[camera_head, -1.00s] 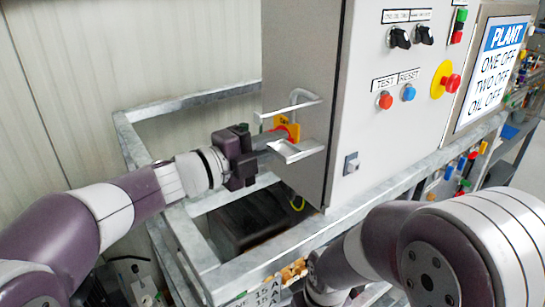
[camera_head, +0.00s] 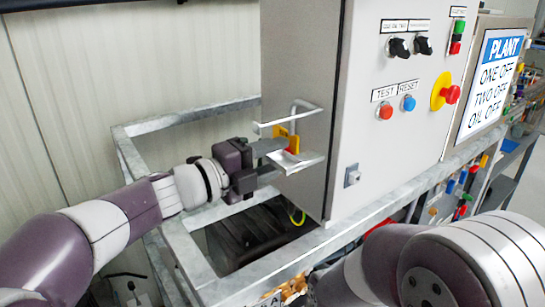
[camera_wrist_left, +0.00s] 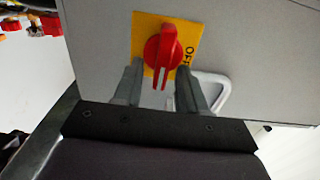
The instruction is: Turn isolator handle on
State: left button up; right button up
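The isolator handle is a red rotary knob (camera_wrist_left: 162,52) on a yellow plate (camera_wrist_left: 190,38) on the side of the grey cabinet. Lettering that looks like "OFF" shows beside the knob. In the head view the yellow plate (camera_head: 293,143) is partly hidden by a guard bracket and my gripper. My left gripper (camera_wrist_left: 161,75) is open, with one finger on each side of the knob's lower end. I cannot tell whether the fingers touch it. In the head view the left gripper (camera_head: 284,157) reaches the cabinet side from the left. My right gripper is out of view.
Pale guard brackets (camera_head: 300,163) stick out around the isolator, close to my fingers. The cabinet front (camera_head: 350,125) carries switches, buttons and a red emergency stop (camera_head: 451,94). A galvanised frame (camera_head: 190,255) runs below. My right arm fills the lower right.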

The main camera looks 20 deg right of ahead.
pick_arm(q)
jog(key=v, duration=1.2)
jog(key=shift+a+b, duration=0.35)
jog(key=shift+b, duration=0.05)
jog(key=shift+s, duration=0.1)
